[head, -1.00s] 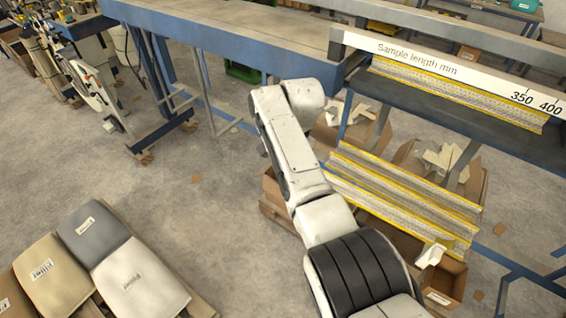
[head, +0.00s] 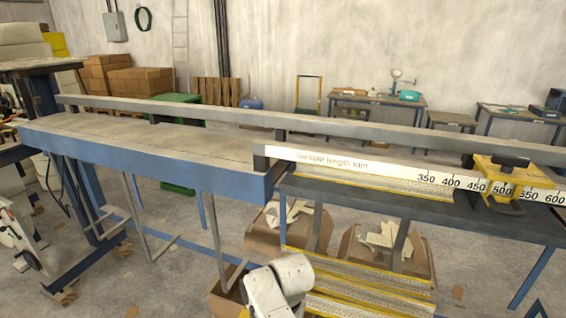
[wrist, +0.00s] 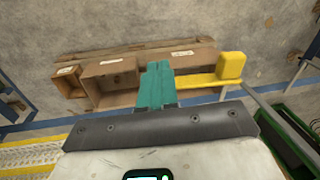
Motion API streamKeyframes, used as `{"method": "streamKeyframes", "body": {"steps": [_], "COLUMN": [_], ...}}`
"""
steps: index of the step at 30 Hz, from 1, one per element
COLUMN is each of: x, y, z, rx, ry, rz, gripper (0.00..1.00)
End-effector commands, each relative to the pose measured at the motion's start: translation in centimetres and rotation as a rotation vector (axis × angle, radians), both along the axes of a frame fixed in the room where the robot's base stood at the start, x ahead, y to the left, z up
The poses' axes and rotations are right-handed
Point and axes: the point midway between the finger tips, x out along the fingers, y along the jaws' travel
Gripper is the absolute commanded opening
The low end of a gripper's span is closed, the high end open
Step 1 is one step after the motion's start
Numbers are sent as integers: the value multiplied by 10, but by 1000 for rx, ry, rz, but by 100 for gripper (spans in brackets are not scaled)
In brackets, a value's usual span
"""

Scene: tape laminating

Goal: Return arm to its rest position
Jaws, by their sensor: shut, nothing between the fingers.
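In the wrist view, the teal fingers of my gripper (wrist: 156,84) show close together beyond the dark wrist plate, with nothing visible held between them. They point over brown boxes on the floor. In the head view, only a white link of my arm (head: 280,287) shows at the bottom, in front of the bench; my gripper is out of that view.
A blue-framed bench (head: 140,140) runs across the head view. A rail marked "Sample length mm" (head: 330,165) carries a yellow slider (head: 505,178). Yellow-edged strips (head: 365,280) and open boxes (head: 390,252) lie below. In the wrist view, a yellow bar (wrist: 195,81) shows beside the fingers.

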Motion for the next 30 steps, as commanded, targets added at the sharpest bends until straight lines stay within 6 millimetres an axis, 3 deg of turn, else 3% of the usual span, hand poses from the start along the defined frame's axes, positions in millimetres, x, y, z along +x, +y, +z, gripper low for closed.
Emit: {"method": "streamKeyframes", "body": {"steps": [1, 6, 14, 18, 24, 30], "x": [-13, -61, -161, -224, -310, -359], "y": [-19, -82, -175, -219, -265, -285], "z": [-16, -52, -81, -81, -64, -45], "rx": [-2, -16, -52, -82, -132, -165], "ry": [0, -12, -32, -40, -41, -38], "rz": [6, 45, 94, 117, 146, 167], "gripper": [0, 0, 0, 0, 0, 0]}}
